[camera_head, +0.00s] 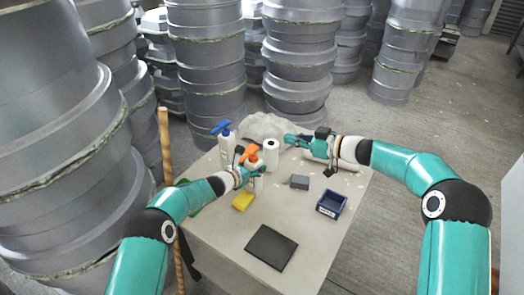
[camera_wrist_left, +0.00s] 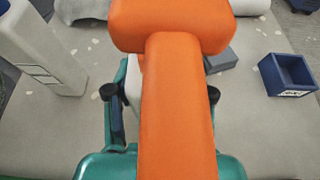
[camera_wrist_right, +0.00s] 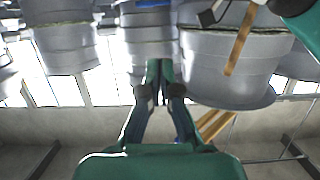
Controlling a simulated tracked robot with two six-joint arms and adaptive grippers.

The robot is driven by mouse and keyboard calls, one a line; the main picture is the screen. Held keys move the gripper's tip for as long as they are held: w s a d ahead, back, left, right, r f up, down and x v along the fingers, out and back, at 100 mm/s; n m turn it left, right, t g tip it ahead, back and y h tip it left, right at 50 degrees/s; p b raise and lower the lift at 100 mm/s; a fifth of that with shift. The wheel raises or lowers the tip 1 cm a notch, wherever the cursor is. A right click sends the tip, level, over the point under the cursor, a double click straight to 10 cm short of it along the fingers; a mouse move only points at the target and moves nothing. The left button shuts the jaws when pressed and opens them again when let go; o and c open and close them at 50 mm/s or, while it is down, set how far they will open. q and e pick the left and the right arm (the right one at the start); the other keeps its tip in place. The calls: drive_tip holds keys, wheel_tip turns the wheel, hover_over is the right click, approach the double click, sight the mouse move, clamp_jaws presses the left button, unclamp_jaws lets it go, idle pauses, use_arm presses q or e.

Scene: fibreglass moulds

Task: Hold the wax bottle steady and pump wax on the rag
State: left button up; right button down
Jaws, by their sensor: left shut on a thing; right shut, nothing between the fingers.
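The bottle with an orange pump head (camera_head: 249,154) stands upright on the table. My left gripper (camera_head: 252,179) is shut around its pale body, below the head. In the left wrist view the orange head (camera_wrist_left: 175,90) fills the middle and hides most of the body; finger pads of my left gripper (camera_wrist_left: 160,100) show on both sides. The crumpled pale rag (camera_head: 262,126) lies at the table's back edge; part also shows in the left wrist view (camera_wrist_left: 82,10). My right gripper (camera_head: 291,139) is shut and empty, pointing left, to the right of the rag and apart from the orange head.
A blue-headed white bottle (camera_head: 225,142) and a white roll (camera_head: 271,154) stand near the held bottle. A yellow sponge (camera_head: 243,201), grey block (camera_head: 300,181), blue bin (camera_head: 332,203) and dark flat pad (camera_head: 272,246) lie on the table (camera_head: 215,235). Grey mould stacks (camera_head: 205,60) stand behind.

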sight(248, 154)
drive_tip(key=shift+w+a, duration=0.1)
drive_tip(key=shift+a, duration=0.05)
drive_tip(key=w+a+f, duration=0.5)
drive_tip(key=a+f, duration=0.1)
drive_tip(key=a, duration=0.1)
drive_tip(key=shift+w+a+f, duration=0.25)
drive_tip(key=shift+a, duration=0.05)
idle(0.3)
